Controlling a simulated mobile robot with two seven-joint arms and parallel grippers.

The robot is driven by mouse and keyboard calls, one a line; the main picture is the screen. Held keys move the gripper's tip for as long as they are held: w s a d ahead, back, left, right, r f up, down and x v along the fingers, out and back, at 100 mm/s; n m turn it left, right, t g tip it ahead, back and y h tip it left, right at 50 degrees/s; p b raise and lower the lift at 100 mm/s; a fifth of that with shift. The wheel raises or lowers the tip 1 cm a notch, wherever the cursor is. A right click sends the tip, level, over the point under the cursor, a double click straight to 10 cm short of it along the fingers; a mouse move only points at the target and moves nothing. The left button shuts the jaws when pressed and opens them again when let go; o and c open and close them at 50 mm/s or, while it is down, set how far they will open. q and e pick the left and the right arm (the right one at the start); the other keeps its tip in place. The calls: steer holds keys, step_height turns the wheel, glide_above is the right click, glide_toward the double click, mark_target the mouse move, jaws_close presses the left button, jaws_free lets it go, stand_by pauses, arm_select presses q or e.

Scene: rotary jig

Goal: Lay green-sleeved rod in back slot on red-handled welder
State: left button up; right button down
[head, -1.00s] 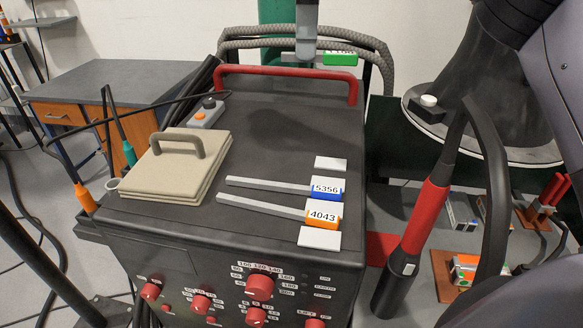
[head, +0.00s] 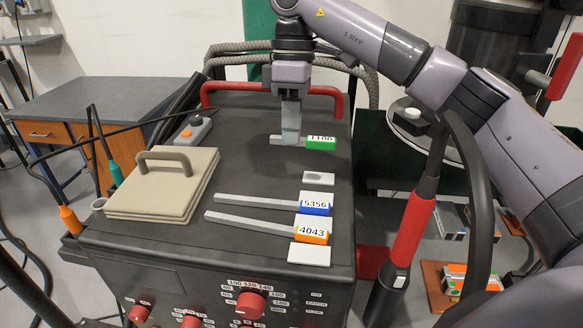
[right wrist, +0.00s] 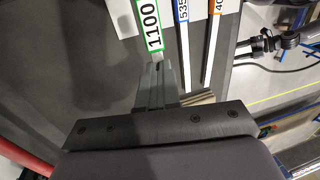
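The green-sleeved rod, a grey bar with a green sleeve (head: 320,143) marked 1100, is in my right gripper (head: 291,140) over the back of the welder top (head: 255,165). The gripper points down, shut on the grey bar left of the sleeve. In the right wrist view, the fingers (right wrist: 155,88) are close together by the 1100 label (right wrist: 153,25). I cannot tell whether the rod touches the top. A bare white plate (head: 318,178) lies in front of it. The red handle (head: 330,97) is behind the gripper. My left gripper is out of view.
A blue-sleeved rod (head: 260,202) marked 5356 and an orange-sleeved rod (head: 265,226) marked 4043 lie farther forward, with another white plate (head: 309,254). A beige lidded block (head: 160,190) sits left. A red-and-black torch (head: 412,228) stands at the right.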

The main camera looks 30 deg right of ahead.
mark_target(291, 187)
steer(key=shift+f, duration=4.35)
steer(key=shift+f, duration=0.15)
steer(key=c, duration=1.4)
jaws_free()
steer(key=shift+o, duration=0.2)
step_height(291, 187, up, 12)
steer(key=w+d, duration=0.1)
steer(key=w, duration=0.1)
steer(key=shift+d, duration=0.2)
steer(key=shift+s, duration=0.1)
